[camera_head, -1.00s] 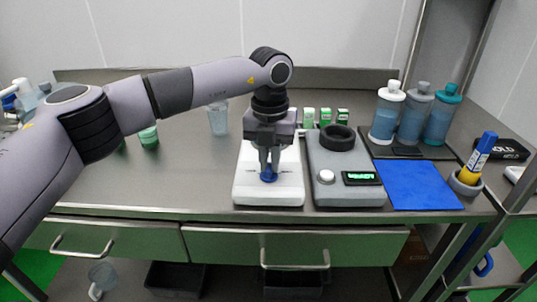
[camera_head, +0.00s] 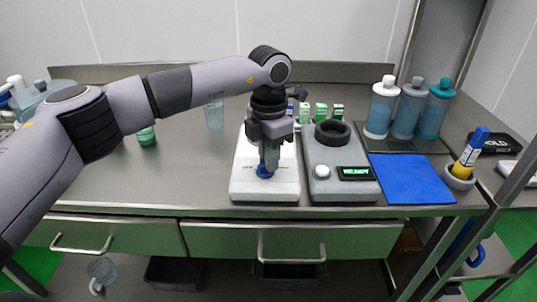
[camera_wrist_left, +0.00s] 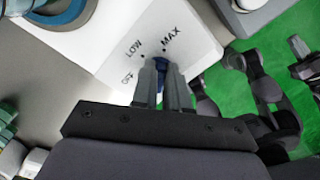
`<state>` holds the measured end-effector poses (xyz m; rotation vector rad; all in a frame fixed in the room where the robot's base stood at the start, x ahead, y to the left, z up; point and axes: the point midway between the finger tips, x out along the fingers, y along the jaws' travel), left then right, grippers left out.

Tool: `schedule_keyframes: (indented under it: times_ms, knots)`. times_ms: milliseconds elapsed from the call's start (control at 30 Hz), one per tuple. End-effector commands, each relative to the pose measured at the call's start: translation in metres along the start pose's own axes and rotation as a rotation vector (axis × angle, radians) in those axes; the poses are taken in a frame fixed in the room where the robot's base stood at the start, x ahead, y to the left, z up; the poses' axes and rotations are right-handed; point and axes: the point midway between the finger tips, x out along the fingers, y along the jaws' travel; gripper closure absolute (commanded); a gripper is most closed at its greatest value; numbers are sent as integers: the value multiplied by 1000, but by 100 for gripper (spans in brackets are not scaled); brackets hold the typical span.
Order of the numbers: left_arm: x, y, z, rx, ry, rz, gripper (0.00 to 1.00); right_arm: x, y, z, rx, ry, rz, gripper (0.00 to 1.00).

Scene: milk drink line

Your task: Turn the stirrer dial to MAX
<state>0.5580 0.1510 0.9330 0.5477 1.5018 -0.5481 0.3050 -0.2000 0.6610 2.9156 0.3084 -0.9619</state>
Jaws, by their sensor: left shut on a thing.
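The stirrer (camera_head: 245,187) is a white box on the steel bench, with a blue dial (camera_head: 264,173) on its front. My left gripper (camera_head: 267,166) comes down from above and is shut on the dial. In the left wrist view the blue dial (camera_wrist_left: 160,66) sits between the two grey fingers, and the labels OFF, LOW and MAX (camera_wrist_left: 171,38) show on the white stirrer face (camera_wrist_left: 190,45). The fingers hide most of the dial, so I cannot tell exactly where its pointer stands. My right gripper is not in view.
A grey device (camera_head: 345,190) with a dark ring, white knob and green display stands close right of the stirrer. A blue mat (camera_head: 410,182), several bottles (camera_head: 407,108) and a cup holding a yellow-and-blue tube (camera_head: 468,155) are farther right. A clear beaker (camera_head: 214,116) stands behind left.

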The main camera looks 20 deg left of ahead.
Motion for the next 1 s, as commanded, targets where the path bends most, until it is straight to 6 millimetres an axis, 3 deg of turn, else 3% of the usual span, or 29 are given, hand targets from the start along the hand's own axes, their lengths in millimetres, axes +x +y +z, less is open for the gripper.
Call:
schedule_keyframes:
  times_ms: [733, 767, 800, 1000]
  knots:
    - [-2, 0, 1, 84, -5, 3, 100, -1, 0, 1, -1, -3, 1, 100]
    - [-2, 0, 1, 84, -5, 3, 76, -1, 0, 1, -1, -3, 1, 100]
    - [-2, 0, 1, 84, -5, 3, 63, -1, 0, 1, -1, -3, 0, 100]
    - [-1, 0, 0, 83, -2, 1, 61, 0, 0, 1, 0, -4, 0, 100]
